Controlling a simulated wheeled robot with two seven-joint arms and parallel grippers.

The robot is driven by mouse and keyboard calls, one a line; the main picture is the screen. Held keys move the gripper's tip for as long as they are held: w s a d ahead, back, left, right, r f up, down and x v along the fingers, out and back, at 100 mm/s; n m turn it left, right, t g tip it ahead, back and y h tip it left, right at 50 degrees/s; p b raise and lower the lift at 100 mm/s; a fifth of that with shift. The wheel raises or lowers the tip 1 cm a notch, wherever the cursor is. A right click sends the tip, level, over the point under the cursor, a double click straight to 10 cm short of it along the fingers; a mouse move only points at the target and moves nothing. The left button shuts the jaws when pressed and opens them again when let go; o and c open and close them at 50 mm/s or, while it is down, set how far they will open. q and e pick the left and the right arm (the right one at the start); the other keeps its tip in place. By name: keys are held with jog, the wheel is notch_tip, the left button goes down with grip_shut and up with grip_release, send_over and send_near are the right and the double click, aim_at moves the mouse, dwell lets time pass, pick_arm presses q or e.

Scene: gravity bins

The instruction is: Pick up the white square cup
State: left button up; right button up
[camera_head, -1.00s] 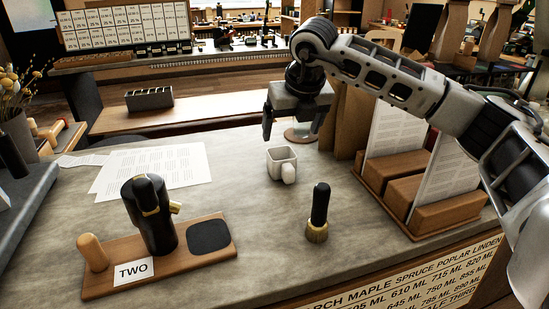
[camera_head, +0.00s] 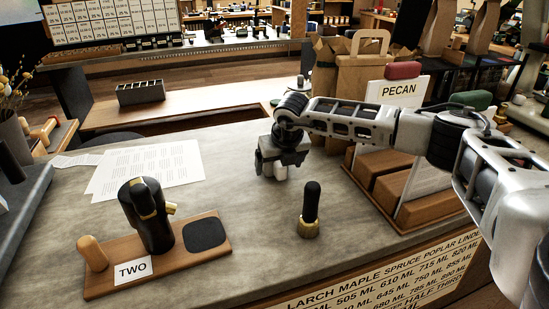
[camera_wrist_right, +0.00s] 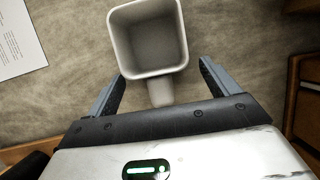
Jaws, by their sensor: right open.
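The white square cup stands upright on the grey counter (camera_head: 180,255). In the right wrist view the cup (camera_wrist_right: 148,40) is seen from above, empty, with its handle pointing toward my right gripper (camera_wrist_right: 160,88). The two fingers are spread on either side of the handle, with gaps visible on both sides. My left gripper is not in view.
A black-handled tool with a brass base (camera_head: 310,211) stands close in front. A wooden board (camera_head: 190,262) with a black device (camera_head: 148,212) is at left. Wooden racks (camera_head: 420,205) stand at right, paper bags (camera_head: 350,75) behind. Papers (camera_head: 150,168) lie at the back left.

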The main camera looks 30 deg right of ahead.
jog(key=shift+w+f, duration=0.3)
jog(key=shift+f, duration=0.3)
jog(key=c, duration=1.3)
jog(key=shift+c, duration=0.3)
jog(key=shift+r, duration=0.1)
notch_tip(320, 180, up, 18)
jog(key=b, duration=0.2)
